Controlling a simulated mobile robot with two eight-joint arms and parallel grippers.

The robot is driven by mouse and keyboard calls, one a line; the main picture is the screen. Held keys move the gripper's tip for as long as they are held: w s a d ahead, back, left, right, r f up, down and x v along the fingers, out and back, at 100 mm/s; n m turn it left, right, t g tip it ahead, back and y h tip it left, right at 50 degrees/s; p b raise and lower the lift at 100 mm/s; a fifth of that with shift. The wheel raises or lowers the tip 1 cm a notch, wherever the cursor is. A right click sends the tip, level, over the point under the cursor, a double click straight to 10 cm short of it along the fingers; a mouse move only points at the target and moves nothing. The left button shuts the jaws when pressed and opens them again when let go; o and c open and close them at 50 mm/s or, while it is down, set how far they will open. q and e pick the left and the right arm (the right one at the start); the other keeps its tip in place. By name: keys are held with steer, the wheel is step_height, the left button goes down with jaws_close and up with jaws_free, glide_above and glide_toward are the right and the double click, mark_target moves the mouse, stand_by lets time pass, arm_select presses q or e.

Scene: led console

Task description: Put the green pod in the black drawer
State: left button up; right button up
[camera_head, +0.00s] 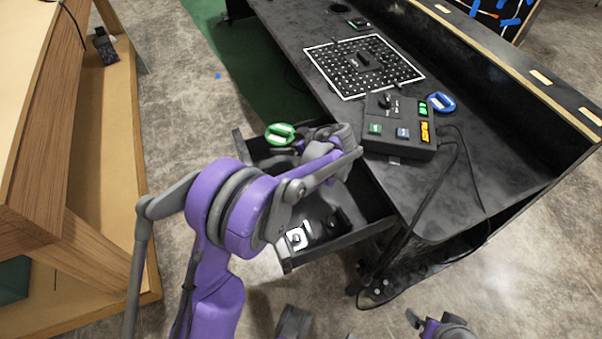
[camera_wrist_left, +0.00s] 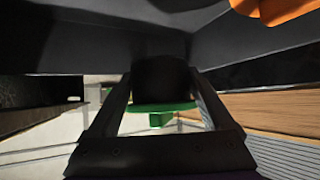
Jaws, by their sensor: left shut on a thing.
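The green pod (camera_head: 280,134) is a round green piece at the tip of my left gripper (camera_head: 296,138), over the far end of the open black drawer (camera_head: 352,233). My left gripper is shut on the pod and holds it, apparently above the drawer floor; the exact height is unclear. In the left wrist view, green parts of the pod (camera_wrist_left: 163,107) show between the fingers, with a dark shape in front of it. My purple left arm hides much of the drawer. Part of my right arm (camera_head: 448,328) shows at the bottom edge; its jaws are not clear.
A white piece (camera_head: 297,238) and a dark piece (camera_head: 333,223) lie in the drawer's near end. On the black desk (camera_head: 490,165) are a lit console (camera_head: 400,128), a blue pod (camera_head: 441,102) and a perforated board (camera_head: 362,66). A wooden bench (camera_head: 95,130) stands left.

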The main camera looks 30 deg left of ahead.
arm_select(q)
steer(key=shift+f+b, duration=0.75)
steer(key=shift+f, duration=2.85)
steer(key=shift+f, duration=0.2)
steer(key=o, duration=1.2)
steer(key=shift+o, duration=0.2)
steer(key=shift+r, duration=0.2)
steer(key=shift+d+r, duration=0.25)
steer(key=shift+d, duration=0.05)
steer(key=p+v, duration=0.2)
steer(key=v, duration=0.9)
steer(key=shift+s, duration=0.15)
steer(key=shift+d, duration=0.15)
